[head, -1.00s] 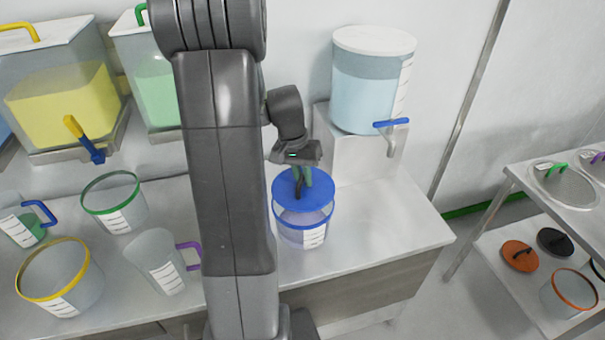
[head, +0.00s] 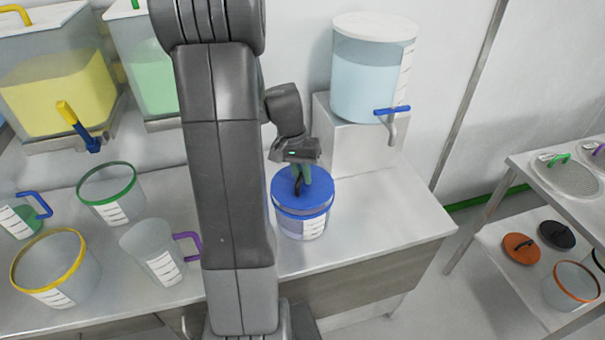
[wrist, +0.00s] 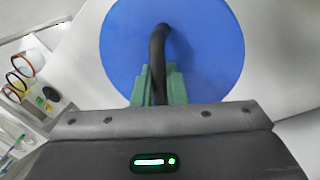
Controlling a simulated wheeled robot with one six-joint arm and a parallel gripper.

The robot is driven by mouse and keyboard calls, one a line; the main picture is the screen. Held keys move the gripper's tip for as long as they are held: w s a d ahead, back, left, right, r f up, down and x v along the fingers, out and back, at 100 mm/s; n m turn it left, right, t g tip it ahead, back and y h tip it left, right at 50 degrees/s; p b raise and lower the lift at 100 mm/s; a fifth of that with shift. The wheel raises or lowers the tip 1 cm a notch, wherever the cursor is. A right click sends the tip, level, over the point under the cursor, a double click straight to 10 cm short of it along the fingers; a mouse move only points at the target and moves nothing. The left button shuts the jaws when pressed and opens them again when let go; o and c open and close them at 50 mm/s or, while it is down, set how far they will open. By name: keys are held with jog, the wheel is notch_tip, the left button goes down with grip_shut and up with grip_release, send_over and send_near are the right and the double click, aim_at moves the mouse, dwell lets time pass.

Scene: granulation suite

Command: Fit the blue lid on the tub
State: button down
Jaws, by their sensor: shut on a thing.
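The blue lid (head: 315,192) is a round disc with a dark arched handle. My gripper (head: 301,178) is shut on that handle from above; in the wrist view its green fingers (wrist: 158,85) pinch the handle over the lid (wrist: 205,45). The clear tub (head: 291,228) with a blue rim and a white label stands upright on the counter, directly below the lid. The lid looks level and lies at or very close to the tub's rim, roughly centred. I cannot tell whether it is fully seated. In the wrist view the lid hides the tub.
A light-blue dispenser (head: 368,85) with a blue-handled tap stands on a block behind, to the right. A purple-handled jug (head: 152,255) and green-rimmed (head: 112,198) and yellow-rimmed (head: 50,270) tubs stand left. The counter (head: 375,235) right of the tub is clear.

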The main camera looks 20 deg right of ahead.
aim_at(293, 182)
jog(key=shift+f+b, duration=0.8)
jog(key=shift+f, duration=0.2)
dwell(0.5)
jog(key=c, duration=1.4)
grip_release()
jog(key=r, duration=0.4)
jog(key=w+a+r, duration=0.1)
jog(key=r, duration=0.4)
jog(key=a+r, duration=0.1)
jog(key=r, duration=0.3)
jog(key=shift+w+a+r+b, duration=0.1)
jog(key=shift+w+r+b, duration=0.2)
jog(key=shift+b, duration=0.05)
jog(key=shift+f, duration=0.15)
jog(key=f, duration=0.4)
jog(key=s+d+f, duration=0.1)
jog(key=f, duration=0.4)
jog(key=d+f, duration=0.1)
jog(key=f, duration=0.3)
jog(key=shift+s+d+f+p, duration=0.1)
jog(key=shift+s+f+p, duration=0.15)
jog(key=shift+s+p, duration=0.1)
jog(key=shift+r, duration=0.3)
jog(key=shift+w, duration=0.1)
